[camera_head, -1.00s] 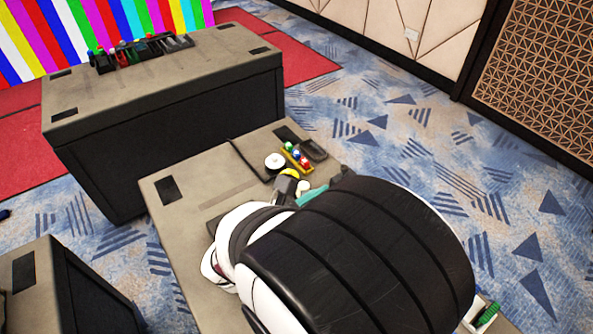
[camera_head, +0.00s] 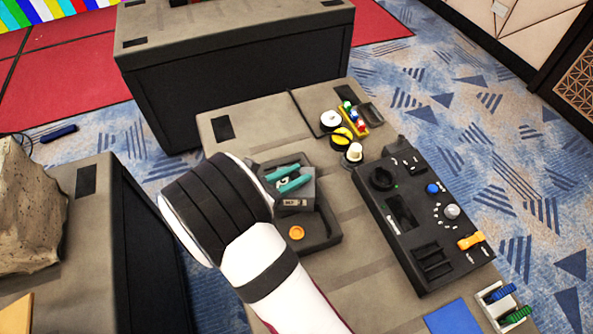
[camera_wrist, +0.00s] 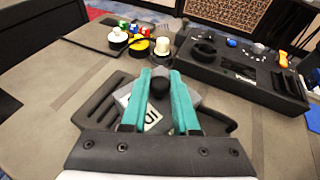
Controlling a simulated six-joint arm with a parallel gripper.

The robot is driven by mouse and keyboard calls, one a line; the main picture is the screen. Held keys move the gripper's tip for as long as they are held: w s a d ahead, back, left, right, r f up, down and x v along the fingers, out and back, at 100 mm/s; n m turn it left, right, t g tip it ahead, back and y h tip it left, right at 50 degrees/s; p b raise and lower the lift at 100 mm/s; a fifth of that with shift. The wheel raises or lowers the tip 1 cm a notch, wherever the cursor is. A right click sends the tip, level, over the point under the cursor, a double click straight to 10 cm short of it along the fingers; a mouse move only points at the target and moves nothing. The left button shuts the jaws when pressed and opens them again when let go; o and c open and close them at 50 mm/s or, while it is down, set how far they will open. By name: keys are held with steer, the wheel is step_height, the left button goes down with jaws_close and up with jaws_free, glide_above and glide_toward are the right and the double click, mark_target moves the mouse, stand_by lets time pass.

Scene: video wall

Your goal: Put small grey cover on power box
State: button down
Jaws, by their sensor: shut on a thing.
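My gripper (camera_wrist: 160,90) has teal fingers closed around the round black knob (camera_wrist: 161,84) of a small grey piece with a white label, which looks like the small grey cover (camera_wrist: 137,103). The cover also shows in the head view (camera_head: 298,201), over a dark tray. I cannot tell whether it touches the tray. The fingers hide part of it. The black control box with knobs and slots, probably the power box (camera_head: 415,215), lies to the right of my gripper. It is also at the upper right in the wrist view (camera_wrist: 245,75).
The dark tray (camera_head: 328,238) holds an orange disc (camera_head: 296,232). White-topped and yellow round items (camera_head: 341,137) and a yellow rack of coloured pieces (camera_head: 354,120) stand at the table's back. A blue sheet (camera_head: 455,316) and a white holder (camera_head: 503,308) are at the front right.

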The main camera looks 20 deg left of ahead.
steer(key=shift+f, duration=0.15)
steer(key=c, duration=0.7)
jaws_free()
